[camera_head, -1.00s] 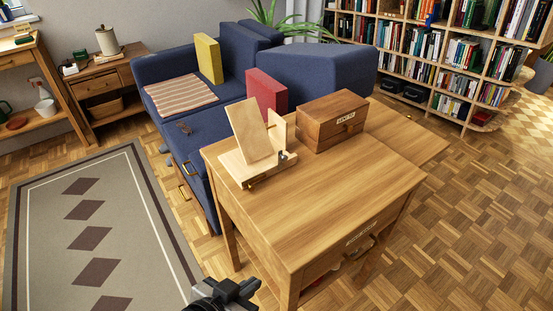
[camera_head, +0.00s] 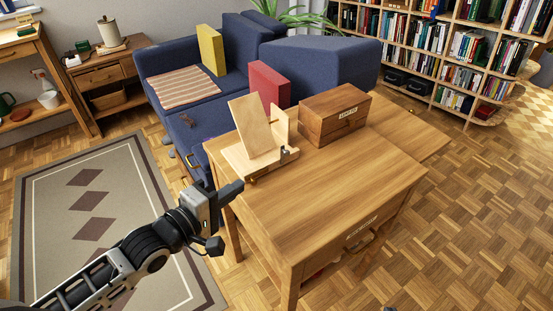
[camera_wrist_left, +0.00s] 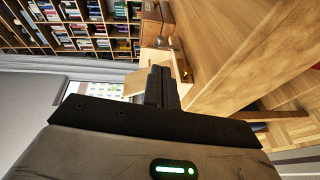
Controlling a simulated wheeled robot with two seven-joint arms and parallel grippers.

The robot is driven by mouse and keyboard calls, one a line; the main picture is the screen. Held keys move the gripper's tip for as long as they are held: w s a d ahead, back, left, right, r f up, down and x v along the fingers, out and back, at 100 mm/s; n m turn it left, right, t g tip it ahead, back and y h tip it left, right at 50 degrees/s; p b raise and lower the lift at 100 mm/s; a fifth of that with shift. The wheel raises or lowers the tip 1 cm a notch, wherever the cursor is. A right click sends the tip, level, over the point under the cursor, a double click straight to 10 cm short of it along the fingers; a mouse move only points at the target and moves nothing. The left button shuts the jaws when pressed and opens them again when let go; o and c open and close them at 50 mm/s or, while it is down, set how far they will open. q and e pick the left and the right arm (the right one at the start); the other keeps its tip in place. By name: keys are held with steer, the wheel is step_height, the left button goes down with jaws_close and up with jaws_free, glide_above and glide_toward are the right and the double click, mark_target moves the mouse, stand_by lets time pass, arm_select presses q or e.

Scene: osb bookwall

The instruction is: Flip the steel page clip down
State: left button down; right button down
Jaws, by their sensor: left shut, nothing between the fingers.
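A pale wooden book stand (camera_head: 252,128) with a tilted back panel stands on the far left part of the wooden table (camera_head: 330,195). A small dark metal piece (camera_head: 286,152) at the right end of its front ledge may be the steel page clip; it is too small to tell its position. My left gripper (camera_head: 238,189) is shut and empty, off the table's left edge, in front of and below the stand. In the left wrist view its shut fingers (camera_wrist_left: 160,85) point toward the stand (camera_wrist_left: 134,83) and partly cover it. My right gripper is not in view.
A brown wooden box (camera_head: 334,114) stands right of the book stand. A blue sofa (camera_head: 222,60) with a red block (camera_head: 268,82) and a yellow block (camera_head: 211,50) lies behind. The table's front half is clear. A bookcase (camera_head: 440,60) fills the back right.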

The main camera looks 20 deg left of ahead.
mark_target(285, 154)
arm_select(q)
steer(key=shift+w, duration=0.1)
steer(key=x, duration=1.3)
steer(key=shift+w+d+b, duration=0.25)
steer(key=shift+w+b, duration=0.05)
steer(key=shift+w, duration=0.05)
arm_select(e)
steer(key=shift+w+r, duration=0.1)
arm_select(q)
steer(key=shift+w, duration=0.15)
